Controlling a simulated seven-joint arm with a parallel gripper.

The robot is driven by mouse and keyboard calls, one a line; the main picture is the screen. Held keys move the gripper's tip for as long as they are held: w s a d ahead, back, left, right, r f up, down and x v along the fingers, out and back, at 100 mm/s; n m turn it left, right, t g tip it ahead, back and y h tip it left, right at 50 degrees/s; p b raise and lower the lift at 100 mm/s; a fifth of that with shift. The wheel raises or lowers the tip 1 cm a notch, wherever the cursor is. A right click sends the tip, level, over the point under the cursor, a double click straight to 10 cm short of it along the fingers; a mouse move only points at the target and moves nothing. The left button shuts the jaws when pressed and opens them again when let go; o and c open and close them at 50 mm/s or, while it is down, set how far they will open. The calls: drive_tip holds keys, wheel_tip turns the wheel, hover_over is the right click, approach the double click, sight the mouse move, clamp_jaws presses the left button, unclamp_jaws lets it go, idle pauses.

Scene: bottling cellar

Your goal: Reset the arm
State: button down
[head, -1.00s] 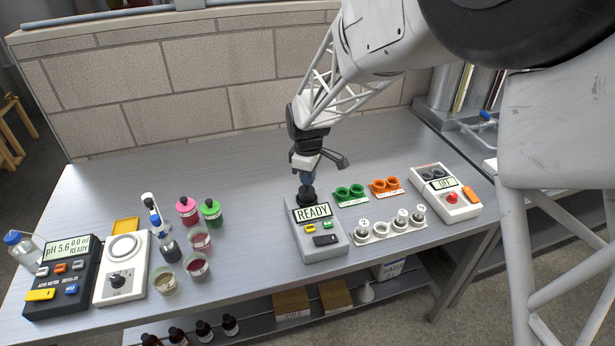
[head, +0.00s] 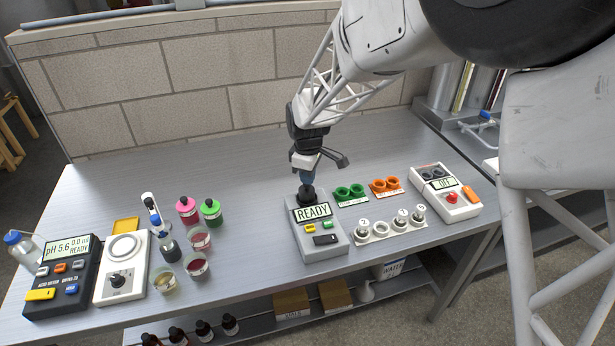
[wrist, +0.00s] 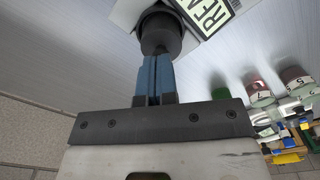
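My gripper (head: 307,182) points down at the back of a grey meter (head: 318,241) whose display reads READY. In the wrist view its blue fingers (wrist: 154,66) lie side by side, with only a thin line between them and nothing seen held. Their tips are at a round black part (wrist: 161,33) on the meter, which also shows in the head view (head: 306,196). I cannot tell whether the tips touch it.
Right of the meter are a rack of numbered vials (head: 391,228), green rings (head: 349,192), orange rings (head: 385,185) and a white device reading OFF (head: 445,195). On the left stand sample cups (head: 196,265), bottles (head: 187,210) and a pH meter (head: 62,277). The back of the bench is clear.

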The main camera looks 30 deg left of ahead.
drive_tip(key=shift+r, duration=2.85)
drive_tip(key=shift+d, duration=0.1)
drive_tip(key=shift+d+r, duration=0.15)
drive_tip(key=shift+d, duration=0.1)
drive_tip(key=s+d+r+m, duration=0.2)
drive_tip(key=d+r+m, duration=0.15)
drive_tip(key=d, duration=0.75)
drive_tip(key=s+d+r+m+t, duration=0.1)
drive_tip(key=s+d+r+m, duration=0.3)
drive_tip(key=d, duration=0.6)
drive_tip(key=d+r+m, duration=0.2)
drive_tip(key=d+r, duration=0.3)
drive_tip(key=d, duration=0.6)
drive_tip(key=s+d+m+t, duration=0.1)
drive_tip(key=s+d+m, duration=0.9)
drive_tip(key=s+d, duration=0.9)
drive_tip(key=shift+s+d+f+t, duration=0.3)
drive_tip(key=shift+s+d+f, duration=0.1)
drive_tip(key=shift+s, duration=0.35)
